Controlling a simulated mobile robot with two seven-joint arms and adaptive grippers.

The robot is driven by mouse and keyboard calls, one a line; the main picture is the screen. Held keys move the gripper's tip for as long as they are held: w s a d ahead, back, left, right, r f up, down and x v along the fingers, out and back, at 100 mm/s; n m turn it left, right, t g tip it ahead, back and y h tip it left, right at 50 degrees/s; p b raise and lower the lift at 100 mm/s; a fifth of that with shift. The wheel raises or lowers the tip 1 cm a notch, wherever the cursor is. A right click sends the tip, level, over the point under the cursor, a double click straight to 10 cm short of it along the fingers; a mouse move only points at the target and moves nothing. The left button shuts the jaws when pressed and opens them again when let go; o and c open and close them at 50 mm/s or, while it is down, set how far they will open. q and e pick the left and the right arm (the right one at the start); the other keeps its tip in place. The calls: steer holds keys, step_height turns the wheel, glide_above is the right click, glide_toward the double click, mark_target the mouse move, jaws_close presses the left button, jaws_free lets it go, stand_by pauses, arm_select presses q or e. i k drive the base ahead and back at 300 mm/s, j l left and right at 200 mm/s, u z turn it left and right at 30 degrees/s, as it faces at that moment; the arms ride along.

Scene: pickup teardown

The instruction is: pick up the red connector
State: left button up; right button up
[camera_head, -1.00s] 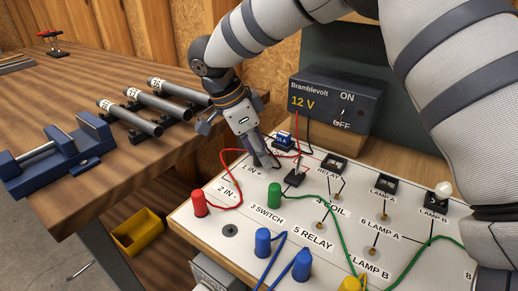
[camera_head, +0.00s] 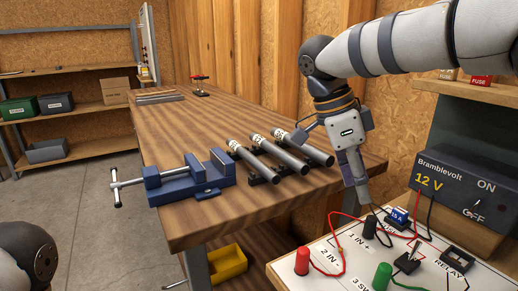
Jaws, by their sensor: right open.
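The red connector (camera_head: 302,261) stands upright on the white circuit board (camera_head: 330,250) near its left corner, with a red wire running from it. My right gripper (camera_head: 333,168) is open with its fingers spread, above and behind the red connector, and apart from it. One finger points down near a black connector (camera_head: 370,228) by the "1 IN +" label; whether they touch cannot be told. Nothing shows between the fingers. My left gripper is out of view; only a dark part of what seems to be my left arm shows at the lower left.
The 12 V supply (camera_head: 460,195) is at the right. The wooden bench (camera_head: 200,130) holds a blue vise (camera_head: 190,180) and several grey tubes (camera_head: 255,160). A yellow bin (camera_head: 228,263) sits below.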

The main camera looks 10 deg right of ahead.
mark_target(303, 255)
steer(key=k+j, duration=0.5)
steer(key=k, duration=0.15)
steer(key=k+j, duration=0.45)
steer(key=k, duration=0.15)
